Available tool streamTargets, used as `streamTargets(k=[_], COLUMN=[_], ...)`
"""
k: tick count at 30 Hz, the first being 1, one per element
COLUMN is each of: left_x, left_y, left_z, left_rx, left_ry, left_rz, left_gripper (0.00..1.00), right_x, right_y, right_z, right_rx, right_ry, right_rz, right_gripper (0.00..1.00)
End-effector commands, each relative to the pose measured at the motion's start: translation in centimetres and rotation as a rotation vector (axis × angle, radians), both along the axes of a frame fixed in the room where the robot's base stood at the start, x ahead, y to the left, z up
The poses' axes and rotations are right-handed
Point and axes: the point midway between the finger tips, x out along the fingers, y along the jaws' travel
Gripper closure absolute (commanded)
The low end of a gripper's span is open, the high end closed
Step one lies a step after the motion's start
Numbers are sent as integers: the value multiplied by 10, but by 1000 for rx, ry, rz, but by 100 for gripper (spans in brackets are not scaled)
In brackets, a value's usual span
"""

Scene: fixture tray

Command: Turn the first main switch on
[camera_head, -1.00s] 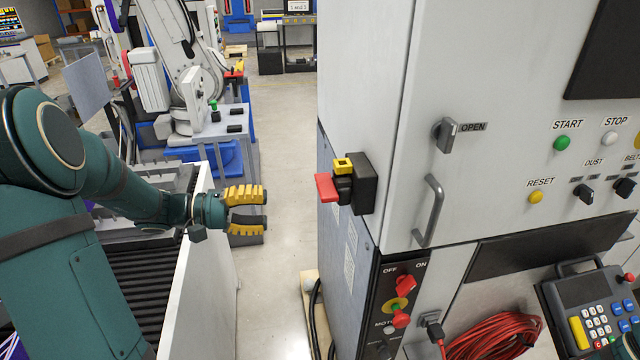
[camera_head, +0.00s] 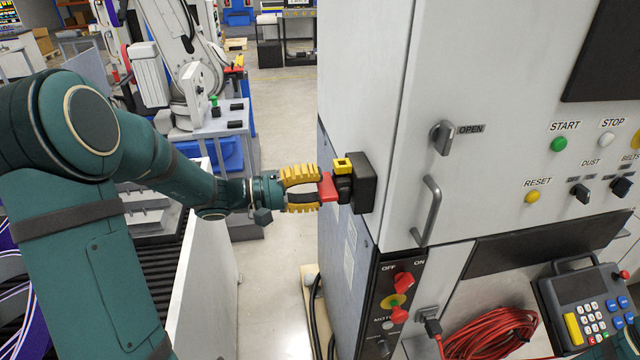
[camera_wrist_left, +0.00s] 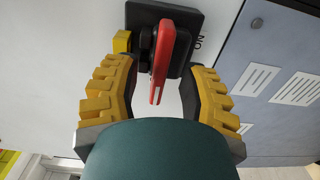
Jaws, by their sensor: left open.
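The main switch is a red handle (camera_head: 327,187) on a black box (camera_head: 364,183) with a yellow block (camera_head: 342,163), on the left side of the grey cabinet. My left gripper (camera_head: 318,188) is open, with its yellow-padded fingers at the red handle. In the left wrist view the red handle (camera_wrist_left: 163,62) stands between the two open fingers (camera_wrist_left: 160,85), with gaps showing on both sides. My right gripper is not seen.
The cabinet front holds an OPEN knob (camera_head: 443,137), a door handle (camera_head: 428,211) and several buttons. A lower panel has a red OFF/ON knob (camera_head: 404,279). A white-walled conveyor (camera_head: 207,275) stands left, below my left arm. Clear floor (camera_head: 275,240) lies between.

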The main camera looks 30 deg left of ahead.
Motion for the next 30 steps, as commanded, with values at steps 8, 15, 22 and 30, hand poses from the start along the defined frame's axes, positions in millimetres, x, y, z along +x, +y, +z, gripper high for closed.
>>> streamTargets(k=[8,15,22,30], left_x=[8,8,8,8], left_y=[-10,-10,-10,-10], left_z=[0,0,0,0], left_rx=[0,0,0,-4], left_ry=[0,0,0,5], left_rz=[1,1,1,1], left_gripper=[58,65,100,100], right_x=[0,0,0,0], right_y=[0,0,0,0], right_z=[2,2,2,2], right_rx=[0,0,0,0], right_ry=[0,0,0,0], right_rz=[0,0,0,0], right_gripper=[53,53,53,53])
